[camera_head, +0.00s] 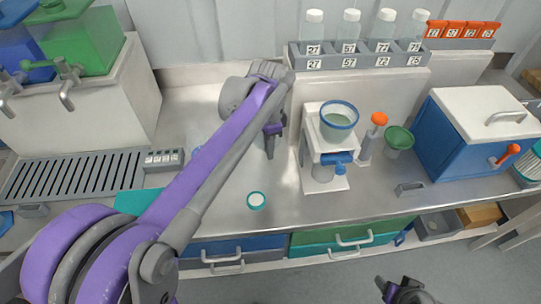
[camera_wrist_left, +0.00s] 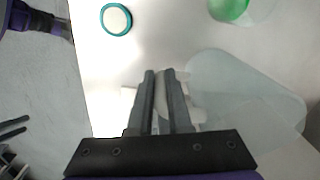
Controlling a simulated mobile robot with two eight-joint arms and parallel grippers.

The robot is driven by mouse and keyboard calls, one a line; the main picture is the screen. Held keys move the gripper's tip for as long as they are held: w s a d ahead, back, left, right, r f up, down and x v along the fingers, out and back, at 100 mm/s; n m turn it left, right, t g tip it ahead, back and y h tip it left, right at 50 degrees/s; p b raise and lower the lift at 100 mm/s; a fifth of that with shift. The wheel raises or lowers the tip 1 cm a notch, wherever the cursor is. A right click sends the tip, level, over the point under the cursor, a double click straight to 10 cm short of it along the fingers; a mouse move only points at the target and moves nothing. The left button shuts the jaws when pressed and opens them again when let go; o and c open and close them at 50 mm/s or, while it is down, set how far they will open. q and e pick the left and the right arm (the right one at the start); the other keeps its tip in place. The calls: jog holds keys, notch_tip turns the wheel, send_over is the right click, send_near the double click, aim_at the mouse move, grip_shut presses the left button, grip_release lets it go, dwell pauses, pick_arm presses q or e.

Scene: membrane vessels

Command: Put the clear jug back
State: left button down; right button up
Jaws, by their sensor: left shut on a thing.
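The clear jug (camera_wrist_left: 250,95) is a pale, see-through vessel in the left wrist view, right of my left fingers. My left gripper (camera_wrist_left: 162,80) is shut on a pale part at the jug's near side, which looks like its handle. In the head view my left gripper (camera_head: 270,145) points down over the steel worktop, and I cannot make out the jug there. I cannot tell whether the jug touches the worktop. My right gripper (camera_head: 402,288) is low at the bottom edge, away from the worktop, and its jaw opening is unclear.
A round teal-rimmed lid (camera_head: 256,200) lies near the worktop's front. A white stand with a blue-rimmed funnel (camera_head: 338,119) is right of my left gripper. Labelled bottles stand in a grey rack (camera_head: 360,60) behind. A slatted drain (camera_head: 72,178) and blue box (camera_head: 455,140) flank the worktop.

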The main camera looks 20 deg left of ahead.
pick_arm(q)
notch_tip(320, 180, down, 2)
jog(key=shift+s+f, duration=0.15)
jog(key=shift+f, duration=2.05)
jog(key=shift+f, duration=0.1)
jog(key=c, duration=0.8)
grip_release()
jog(key=shift+c, duration=0.2)
notch_tip(320, 180, up, 12)
jog(key=shift+d+p, duration=0.1)
jog(key=shift+p, duration=0.2)
jog(key=s+d+f+n+t, duration=0.1)
jog(key=s+f+n, duration=0.2)
jog(key=s, duration=0.3)
jog(key=s+d+f+n+t, duration=0.1)
jog(key=s+f+n+t, duration=0.1)
jog(key=s+f, duration=0.4)
jog(key=s+d+f+n+t, duration=0.2)
jog(key=s+f+n, duration=0.2)
jog(key=s, duration=0.2)
jog(key=shift+s+f, duration=0.1)
jog(key=shift+f, duration=0.15)
